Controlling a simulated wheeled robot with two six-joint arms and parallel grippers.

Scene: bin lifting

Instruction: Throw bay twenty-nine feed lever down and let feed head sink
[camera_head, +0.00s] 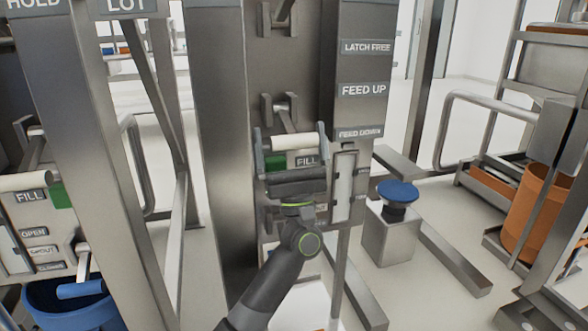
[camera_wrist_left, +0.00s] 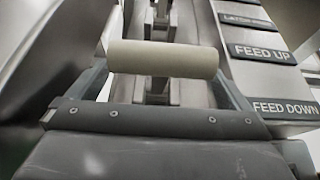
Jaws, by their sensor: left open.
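The feed lever's cream cylindrical handle (camera_head: 293,142) lies crosswise in front of the steel column, about level with the FEED DOWN plate (camera_head: 360,133) in the head view. It shows large in the left wrist view (camera_wrist_left: 162,59), with the lever arm behind it. My left gripper (camera_head: 291,151) is open, its fingers on either side of the handle; I cannot tell whether they touch it. The FEED UP plate (camera_head: 363,90) and LATCH FREE plate (camera_head: 367,47) sit higher on the column. No bay number is readable, and I cannot clearly make out the feed head.
A left neighbouring bay has a cream FILL handle (camera_head: 22,181) and a blue bucket (camera_head: 70,310). Right of the column stands a blue knob (camera_head: 398,192) on a steel block, near floor beams. An orange bin (camera_head: 536,207) stands far right. Floor between is partly clear.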

